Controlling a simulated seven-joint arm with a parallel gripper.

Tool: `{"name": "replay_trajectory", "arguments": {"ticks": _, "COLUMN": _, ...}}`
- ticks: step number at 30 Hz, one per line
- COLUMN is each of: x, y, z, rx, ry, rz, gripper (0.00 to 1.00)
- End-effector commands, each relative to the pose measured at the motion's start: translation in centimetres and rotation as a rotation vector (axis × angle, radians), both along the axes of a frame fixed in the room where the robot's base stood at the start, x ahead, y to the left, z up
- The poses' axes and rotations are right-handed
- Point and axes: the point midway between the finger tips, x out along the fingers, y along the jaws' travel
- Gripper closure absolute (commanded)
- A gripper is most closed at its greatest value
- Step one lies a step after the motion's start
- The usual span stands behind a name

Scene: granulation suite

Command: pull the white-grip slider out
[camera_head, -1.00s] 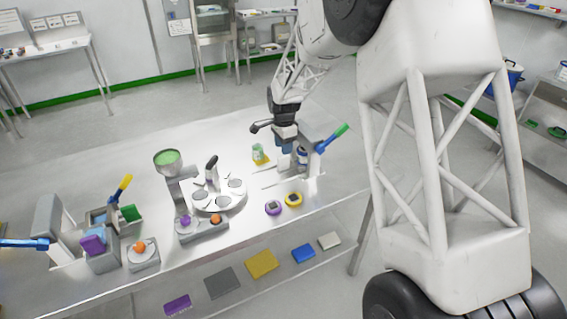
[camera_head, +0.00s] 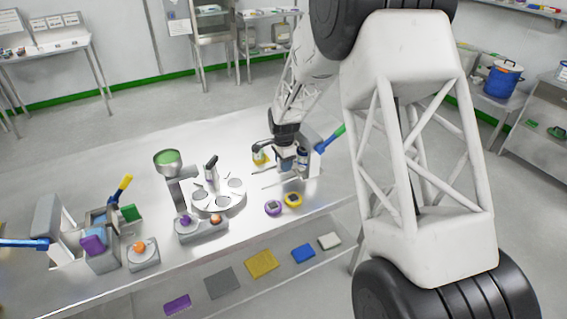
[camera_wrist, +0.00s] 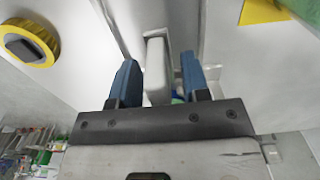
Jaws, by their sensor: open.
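The white grip (camera_wrist: 156,75) shows in the wrist view as an upright white block between my two blue fingertips, with gaps on both sides. My gripper (camera_wrist: 158,62) is open around it, not closed on it. In the head view my gripper (camera_head: 287,163) is low over the right part of the bench, beside a device with a blue and green lever (camera_head: 330,140). The grip cannot be made out there, as my gripper and wrist cover that spot.
A round plate (camera_head: 217,199) stands to the left. A yellow item (camera_head: 260,157) is close behind left.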

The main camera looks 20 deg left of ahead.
Motion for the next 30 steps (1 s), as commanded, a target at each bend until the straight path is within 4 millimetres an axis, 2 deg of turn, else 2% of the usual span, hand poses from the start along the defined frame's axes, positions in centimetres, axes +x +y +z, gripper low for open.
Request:
{"name": "replay_trajectory", "arguments": {"ticks": 8, "x": 0.0, "y": 0.0, "z": -0.1, "rx": 0.0, "ry": 0.0, "rz": 0.0, "gripper": 0.57}}
{"name": "replay_trajectory", "arguments": {"ticks": 16, "x": 0.0, "y": 0.0, "z": 0.0, "rx": 0.0, "ry": 0.0, "rz": 0.0, "gripper": 0.99}}
{"name": "replay_trajectory", "arguments": {"ticks": 25, "x": -0.1, "y": 0.1, "z": 0.0, "rx": 0.0, "ry": 0.0, "rz": 0.0, "gripper": 1.0}}
{"name": "replay_trajectory", "arguments": {"ticks": 30, "x": -1.3, "y": 1.4, "z": 0.0, "rx": 0.0, "ry": 0.0, "rz": 0.003, "gripper": 1.0}}
